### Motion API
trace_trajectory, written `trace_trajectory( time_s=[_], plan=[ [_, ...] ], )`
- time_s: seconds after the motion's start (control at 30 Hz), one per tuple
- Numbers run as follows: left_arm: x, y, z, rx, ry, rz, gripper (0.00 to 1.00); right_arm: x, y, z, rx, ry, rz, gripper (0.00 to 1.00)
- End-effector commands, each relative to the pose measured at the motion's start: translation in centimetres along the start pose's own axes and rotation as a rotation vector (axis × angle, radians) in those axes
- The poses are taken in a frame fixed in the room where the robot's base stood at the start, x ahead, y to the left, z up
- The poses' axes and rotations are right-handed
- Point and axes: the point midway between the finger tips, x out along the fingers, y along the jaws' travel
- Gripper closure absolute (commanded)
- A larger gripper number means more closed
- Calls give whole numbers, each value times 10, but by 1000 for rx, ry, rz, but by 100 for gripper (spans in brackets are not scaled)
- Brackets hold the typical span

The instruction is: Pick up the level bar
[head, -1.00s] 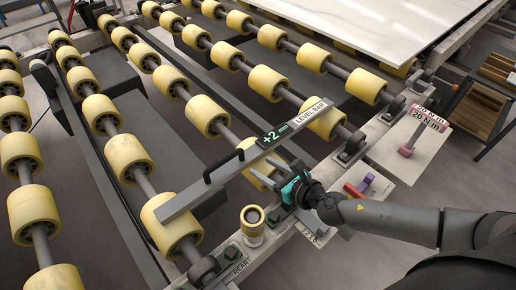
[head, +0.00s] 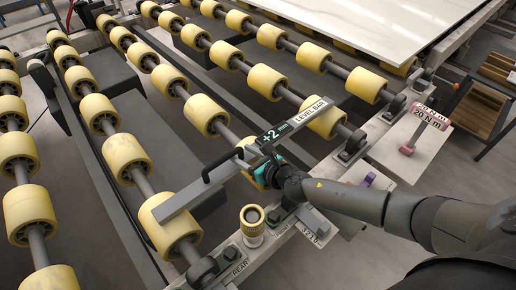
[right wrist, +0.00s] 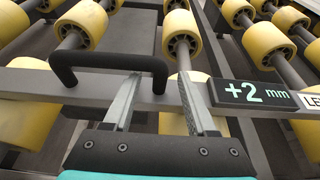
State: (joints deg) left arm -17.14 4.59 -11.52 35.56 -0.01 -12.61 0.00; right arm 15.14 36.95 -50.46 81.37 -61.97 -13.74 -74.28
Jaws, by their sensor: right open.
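The level bar (head: 192,189) is a long grey bar with a black handle, a "+2 mm" display and a "LEVEL BAR" label. In the head view it lies across the yellow rollers. Its handle (head: 222,163) stands up left of the display; it also shows in the right wrist view (right wrist: 108,62). My right gripper (head: 258,165) is at the bar, close to the handle's right end, its fingertips partly hidden. In the right wrist view my right gripper (right wrist: 157,80) is open, one finger by the handle's right leg, the other beside the display. My left gripper is out of view.
Yellow rollers (head: 205,112) on dark shafts fill the left and middle. A yellow roller-like piece (head: 252,222) stands on the frame rail near my right arm. A pink-ended tool marked "20 N m" (head: 408,149) lies on the right plate. A white slab (head: 370,25) is at the back.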

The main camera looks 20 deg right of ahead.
Motion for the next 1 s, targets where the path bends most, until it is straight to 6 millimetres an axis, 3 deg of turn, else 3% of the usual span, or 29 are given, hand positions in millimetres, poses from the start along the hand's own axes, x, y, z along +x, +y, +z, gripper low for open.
trace_trajectory(
  time_s=[0.13,0.63,1.0],
  plan=[
    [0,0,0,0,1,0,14,0,0,0,0,0,0,43],
    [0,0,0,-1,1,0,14,-1,0,0,0,0,0,99],
    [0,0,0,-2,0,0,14,-1,0,0,1,0,0,100]
  ],
)
